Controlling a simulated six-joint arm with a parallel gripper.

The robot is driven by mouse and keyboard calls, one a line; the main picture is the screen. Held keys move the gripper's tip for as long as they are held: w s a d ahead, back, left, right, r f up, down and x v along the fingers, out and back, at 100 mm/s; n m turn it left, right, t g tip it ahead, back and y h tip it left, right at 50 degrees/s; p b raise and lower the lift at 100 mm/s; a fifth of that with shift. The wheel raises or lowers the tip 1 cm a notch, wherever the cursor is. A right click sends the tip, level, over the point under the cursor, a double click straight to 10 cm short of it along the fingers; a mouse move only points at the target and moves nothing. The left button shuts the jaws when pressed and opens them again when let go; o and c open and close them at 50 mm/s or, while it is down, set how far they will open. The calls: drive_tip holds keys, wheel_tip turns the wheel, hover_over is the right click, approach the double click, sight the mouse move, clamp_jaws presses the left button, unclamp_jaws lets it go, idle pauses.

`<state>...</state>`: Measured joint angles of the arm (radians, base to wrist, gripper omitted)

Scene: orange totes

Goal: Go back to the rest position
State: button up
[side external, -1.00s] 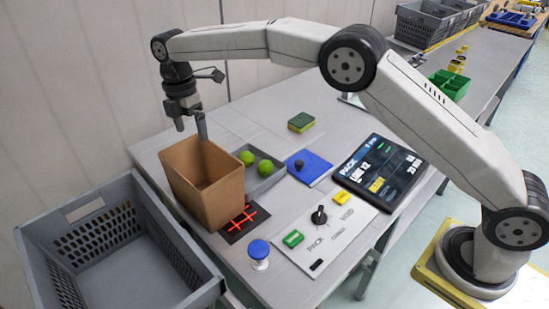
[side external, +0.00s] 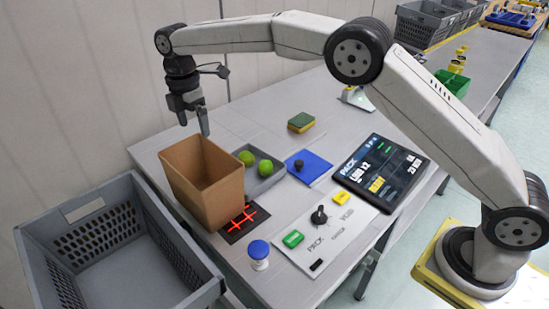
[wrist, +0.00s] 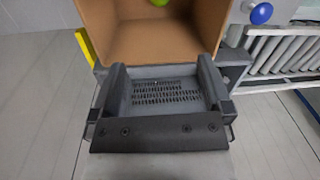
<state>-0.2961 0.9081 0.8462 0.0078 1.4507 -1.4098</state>
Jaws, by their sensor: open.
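My gripper (side external: 194,127) hangs with its fingers pointing down, just above the back rim of the open cardboard box (side external: 228,184). Its two fingers are apart and nothing is between them. The wrist view shows the open gripper (wrist: 160,72) too, with the cardboard box (wrist: 110,35) just beyond the fingertips. A bright green round thing (wrist: 157,2) shows at the top edge of that view, within the box opening; it is cut off. In the side view the inside bottom of the box is hidden.
A grey tote (side external: 62,215) stands front left. Beside the box are a grey tray (side external: 268,182) with two green balls, a blue mat (side external: 318,170), a sponge (side external: 301,121), a screen (side external: 380,172), a control panel (side external: 320,232) and a blue button (side external: 258,249). Space above the table is clear.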

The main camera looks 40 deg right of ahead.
drive_tip(key=s+d+m, duration=0.1)
drive_tip(key=d, duration=0.1)
drive_tip(key=s+d+m, duration=0.1)
drive_tip(key=d+m, duration=0.1)
drive_tip(key=s+d+f+m+t, duration=0.1)
drive_tip(key=d+m, duration=0.1)
drive_tip(key=shift+s+f, duration=0.1)
drive_tip(key=shift+s, duration=0.3)
drive_tip(key=s+d+f+m, duration=0.2)
drive_tip(key=s+d+m, duration=0.2)
drive_tip(key=s, duration=0.4)
drive_tip(key=s+d+f+m+t, duration=0.1)
drive_tip(key=s+d+f+m, duration=0.2)
drive_tip(key=s, duration=0.6)
drive_tip(key=s+d+f+m+t, duration=0.1)
drive_tip(key=s+d+f+m, duration=0.1)
drive_tip(key=s+d+m, duration=0.2)
drive_tip(key=s+m, duration=0.3)
drive_tip(key=s, duration=0.1)
drive_tip(key=shift+s+d+f+m, duration=0.15)
drive_tip(key=shift+d+f+m, duration=0.15)
